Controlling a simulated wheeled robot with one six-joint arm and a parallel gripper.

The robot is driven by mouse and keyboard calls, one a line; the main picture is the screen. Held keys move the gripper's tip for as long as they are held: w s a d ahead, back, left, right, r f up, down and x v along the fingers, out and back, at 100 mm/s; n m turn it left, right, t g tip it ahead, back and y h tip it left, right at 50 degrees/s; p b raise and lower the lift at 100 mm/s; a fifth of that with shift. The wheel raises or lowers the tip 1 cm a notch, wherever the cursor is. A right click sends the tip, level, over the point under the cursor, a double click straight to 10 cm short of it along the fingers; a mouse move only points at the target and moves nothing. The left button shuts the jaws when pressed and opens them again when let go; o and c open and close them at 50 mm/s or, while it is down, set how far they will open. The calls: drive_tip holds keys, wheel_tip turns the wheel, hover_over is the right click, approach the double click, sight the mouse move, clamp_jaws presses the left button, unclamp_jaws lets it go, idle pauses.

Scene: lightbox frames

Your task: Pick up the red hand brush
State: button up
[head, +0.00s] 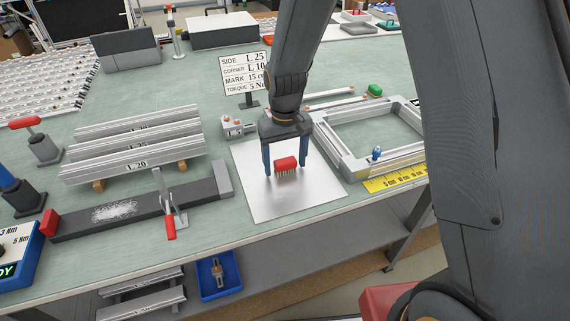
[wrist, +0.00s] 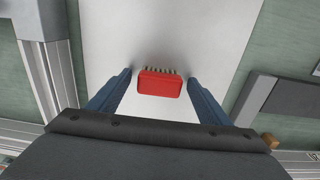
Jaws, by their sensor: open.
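The red hand brush (head: 286,164) has a red block back and pale bristles. It is over the bare metal sheet (head: 262,204) on the bench, bristles facing down in the head view. My gripper (head: 286,172) points down with its two blue fingers open, one on each side of the brush. In the wrist view the brush (wrist: 160,83) lies between the fingertips of my gripper (wrist: 160,75), with a gap on both sides. I cannot tell how high the fingertips are above the sheet.
An aluminium frame (head: 335,150) stands right of the sheet, with a yellow ruler (head: 396,179) at its front. A small grey block (head: 236,130) and a sign (head: 244,73) are behind. A dark fixture with a red-handled clamp (head: 170,228) and stacked profiles (head: 135,143) lie left.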

sight(285, 160)
drive_tip(key=shift+f, duration=0.1)
drive_tip(key=c, duration=1.1)
drive_tip(key=shift+c, duration=0.2)
wheel_tip(285, 160, up, 10)
drive_tip(key=b, duration=0.2)
drive_tip(key=shift+b, duration=0.3)
